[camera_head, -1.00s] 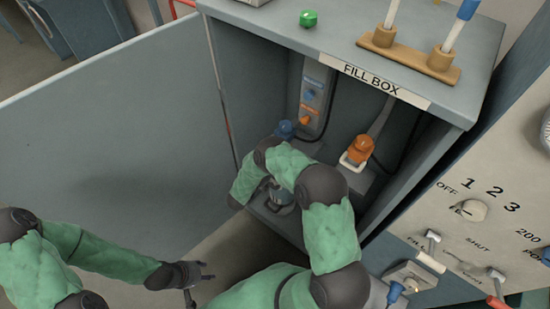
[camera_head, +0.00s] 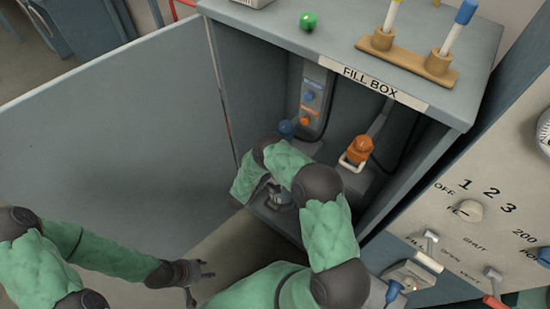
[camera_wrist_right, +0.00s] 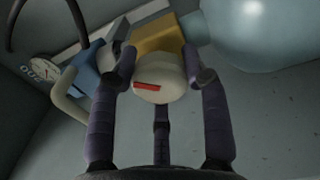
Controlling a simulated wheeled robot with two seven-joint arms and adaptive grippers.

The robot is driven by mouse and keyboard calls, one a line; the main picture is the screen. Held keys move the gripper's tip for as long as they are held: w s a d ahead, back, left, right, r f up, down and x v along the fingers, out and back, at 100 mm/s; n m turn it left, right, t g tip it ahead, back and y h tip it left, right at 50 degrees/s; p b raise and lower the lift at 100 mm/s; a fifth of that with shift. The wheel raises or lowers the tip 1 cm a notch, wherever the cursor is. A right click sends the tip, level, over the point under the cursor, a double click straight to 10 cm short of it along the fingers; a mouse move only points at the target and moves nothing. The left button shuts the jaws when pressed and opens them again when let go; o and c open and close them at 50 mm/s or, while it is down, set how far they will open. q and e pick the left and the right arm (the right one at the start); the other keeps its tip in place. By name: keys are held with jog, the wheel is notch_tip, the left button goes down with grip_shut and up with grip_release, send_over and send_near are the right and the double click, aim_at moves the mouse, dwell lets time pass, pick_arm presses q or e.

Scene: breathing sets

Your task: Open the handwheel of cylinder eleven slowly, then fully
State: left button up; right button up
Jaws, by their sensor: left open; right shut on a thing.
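In the right wrist view a cream handwheel (camera_wrist_right: 152,84) with a red mark on its face sits on a brass-coloured valve body (camera_wrist_right: 158,42). My right gripper (camera_wrist_right: 162,80) is shut on the handwheel, with dark fingers on its left and right sides and a third finger below. A pale blue rounded body, likely the cylinder (camera_wrist_right: 262,28), adjoins the valve at upper right; no cylinder number is readable. In the head view my right arm reaches into the fill box (camera_head: 448,108) and hides the handwheel. My left gripper (camera_head: 195,276) is open and empty outside the box, at lower left.
A blue connector (camera_wrist_right: 84,76) and a gauge (camera_wrist_right: 45,68) lie left of the valve. Inside the box stands an orange-topped fitting (camera_head: 359,149). The open door panel (camera_head: 110,130) bounds the left, and a control panel (camera_head: 450,235) with knobs the right.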

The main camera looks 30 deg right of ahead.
jog(key=n, duration=0.3)
jog(key=shift+s+n, duration=0.1)
jog(key=shift+n, duration=2.1)
jog(key=o, duration=1.2)
jog(key=shift+d, duration=0.1)
jog(key=shift+c, duration=0.2)
jog(key=shift+a, duration=0.35)
jog(key=v, duration=1.1)
jog(key=shift+s+a, duration=0.15)
jog(key=shift+a, duration=0.05)
